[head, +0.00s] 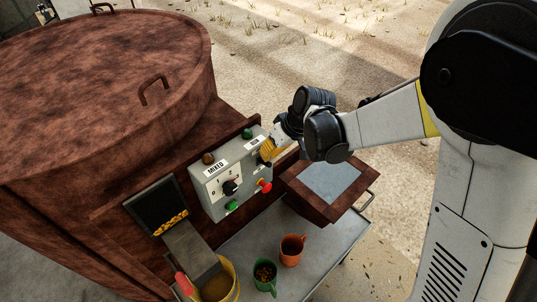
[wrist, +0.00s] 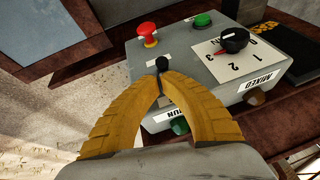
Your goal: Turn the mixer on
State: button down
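The mixer's grey control box (head: 222,188) stands beside the large rusty drum (head: 100,80). Its face has a black dial (wrist: 235,40) on a white numbered plate, a red mushroom button (wrist: 147,31) and a green button (wrist: 203,20). A small black-knobbed switch (wrist: 162,62) stands up from the face near the RUN label (wrist: 184,111). My gripper (wrist: 160,78) has its yellow fingertips brought together on the switch's stem, just below the knob. In the head view, my gripper (head: 267,151) is at the box's upper right and hides the switch.
Right of the box is a rusty-framed tray (head: 298,177) with a grey panel. Below are an orange mug (head: 291,250), a green mug (head: 264,279) and a yellow bucket (head: 235,287) on a metal cart top (head: 325,254). Open ground lies behind.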

jog(key=shift+s+d+f+t+y+b, duration=0.3)
jog(key=shift+t+y+b, duration=0.35)
jog(key=shift+b, duration=0.7)
jog(key=t+y+b, duration=0.1)
jog(key=b, duration=0.1)
jog(key=f+y+b, duration=0.1)
jog(key=b, duration=0.1)
jog(key=shift+s+d+f+t, duration=0.1)
jog(key=shift+s+d+t, duration=0.15)
jog(key=shift+d+t, duration=0.1)
jog(key=shift+y+b, duration=0.25)
jog(key=shift+b, duration=0.2)
jog(key=shift+s+d+f+b, duration=0.1)
jog(key=shift+f+b, duration=0.2)
jog(key=shift+b, duration=0.45)
jog(key=shift+r, duration=0.1)
jog(key=shift+w+a+r, duration=0.35)
jog(key=shift+w+a, duration=0.1)
jog(key=shift+a, duration=0.1)
